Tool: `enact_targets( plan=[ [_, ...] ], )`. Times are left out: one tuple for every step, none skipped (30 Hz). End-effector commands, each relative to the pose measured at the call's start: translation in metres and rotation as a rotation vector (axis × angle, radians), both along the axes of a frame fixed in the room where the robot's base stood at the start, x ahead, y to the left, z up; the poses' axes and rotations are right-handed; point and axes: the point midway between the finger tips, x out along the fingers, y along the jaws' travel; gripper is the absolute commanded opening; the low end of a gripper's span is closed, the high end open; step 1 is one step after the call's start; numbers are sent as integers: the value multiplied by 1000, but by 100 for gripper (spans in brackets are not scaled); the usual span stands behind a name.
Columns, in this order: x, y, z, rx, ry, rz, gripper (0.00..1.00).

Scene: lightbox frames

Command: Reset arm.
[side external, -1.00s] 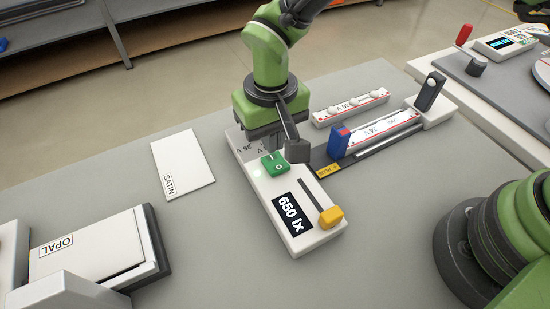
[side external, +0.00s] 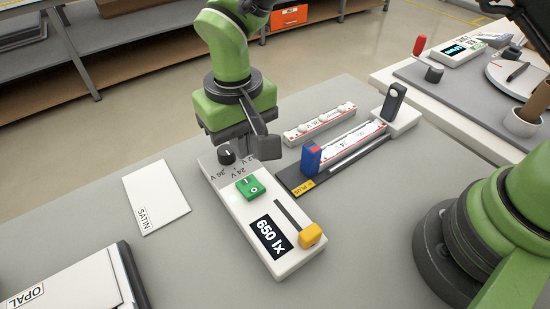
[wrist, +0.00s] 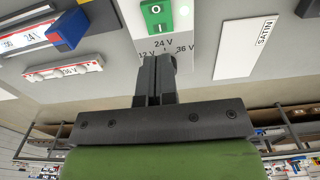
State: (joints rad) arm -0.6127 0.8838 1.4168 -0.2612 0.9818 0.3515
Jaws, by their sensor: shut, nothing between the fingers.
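My gripper (side external: 252,128) is shut and empty. In the side external view it hangs over the far end of the white control box (side external: 223,206). The box carries a black voltage knob (side external: 226,156), a green switch (side external: 250,188), a display (side external: 270,236) reading 650 lx and a yellow slider (side external: 311,235) at the near end of its slot. The green switch also shows there (wrist: 156,16).
A SATIN panel (side external: 156,196) lies left of the box, and an OPAL panel (side external: 70,285) is at the front left. To the right are a blue-ended light strip in its fixture (side external: 347,146) and a second strip (side external: 320,122). Bare table lies between the box and the SATIN panel.

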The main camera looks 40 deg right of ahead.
Motion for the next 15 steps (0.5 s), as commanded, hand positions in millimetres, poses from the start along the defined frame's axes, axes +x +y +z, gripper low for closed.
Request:
enact_targets(
  plan=[
    [0, -1, 1, 1, -1, -1, 0],
    [1, -2, 3, 4, -3, -3, 0],
    [1, -4, 8, 9, -9, -8, 0],
    [2, -7, 14, 15, -14, -13, 0],
    [3, -10, 21, 24, -23, -19, 0],
    [4, -16, 33, 37, -36, -30, 0],
    [4, -22, 44, 49, -47, -42, 0],
    [3, -29, 55, 63, -60, -53, 0],
    [2, -40, 72, 81, -81, -69, 0],
    [0, -48, 84, 95, -97, -82, 0],
    [-2, -56, 97, 110, -113, -95, 0],
    [-7, -68, 111, 127, -135, -112, 0],
    [-11, -77, 122, 139, -153, -125, 0],
    [-16, -85, 132, 152, -171, -136, 0],
    [-24, -96, 145, 168, -195, -153, 0]
  ],
)
